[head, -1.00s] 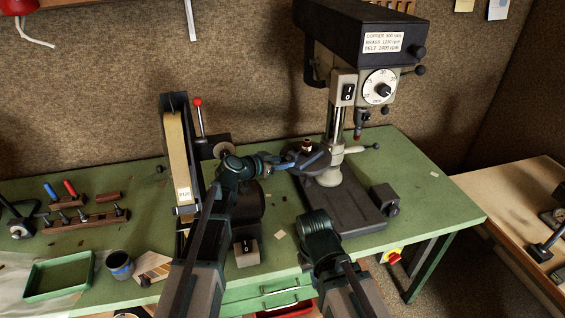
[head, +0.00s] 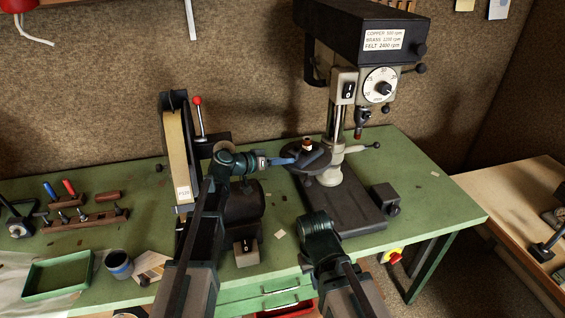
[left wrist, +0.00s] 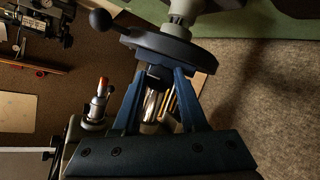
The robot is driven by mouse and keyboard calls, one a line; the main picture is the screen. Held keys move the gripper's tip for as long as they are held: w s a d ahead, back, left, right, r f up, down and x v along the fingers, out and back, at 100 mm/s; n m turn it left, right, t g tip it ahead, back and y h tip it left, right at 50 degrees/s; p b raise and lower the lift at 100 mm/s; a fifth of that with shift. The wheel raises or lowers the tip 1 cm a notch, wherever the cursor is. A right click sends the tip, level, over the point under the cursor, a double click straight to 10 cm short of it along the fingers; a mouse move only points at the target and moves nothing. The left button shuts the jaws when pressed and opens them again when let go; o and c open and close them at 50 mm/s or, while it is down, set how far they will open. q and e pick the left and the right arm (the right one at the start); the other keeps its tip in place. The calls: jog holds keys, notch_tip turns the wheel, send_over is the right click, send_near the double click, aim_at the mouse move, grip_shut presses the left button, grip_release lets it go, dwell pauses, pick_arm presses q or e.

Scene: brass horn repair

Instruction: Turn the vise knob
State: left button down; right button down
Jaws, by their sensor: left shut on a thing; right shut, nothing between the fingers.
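The drill press's round table (head: 322,148) carries a small dark vise (head: 315,158) with a brass-coloured piece (head: 307,144) standing at it. My left gripper (head: 290,160) reaches in from the left at the table's left edge. In the left wrist view its two blue fingers (left wrist: 158,74) are closed on a small dark vise knob (left wrist: 154,80), below the round table (left wrist: 172,48) in that picture. The fingers partly hide the knob. My right gripper (head: 305,264) is low, over the bench's front, well apart from the vise; its fingers are hard to make out.
A belt sander (head: 176,150) with a red-tipped lever stands left of my left arm. The drill press head (head: 365,35) hangs above the vise. A green tray (head: 58,274), a dark cup (head: 119,264) and tool racks (head: 85,218) lie left.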

pick_arm(q)
jog(key=shift+n+h+b, duration=0.3)
jog(key=shift+n, duration=0.4)
jog(key=shift+g, duration=0.3)
jog(key=shift+c, duration=2.2)
grip_release()
jog(key=shift+a, duration=0.1)
jog(key=p+v, duration=0.4)
jog(key=v, duration=0.9)
jog(key=shift+s+a, duration=0.2)
jog(key=shift+a, duration=0.1)
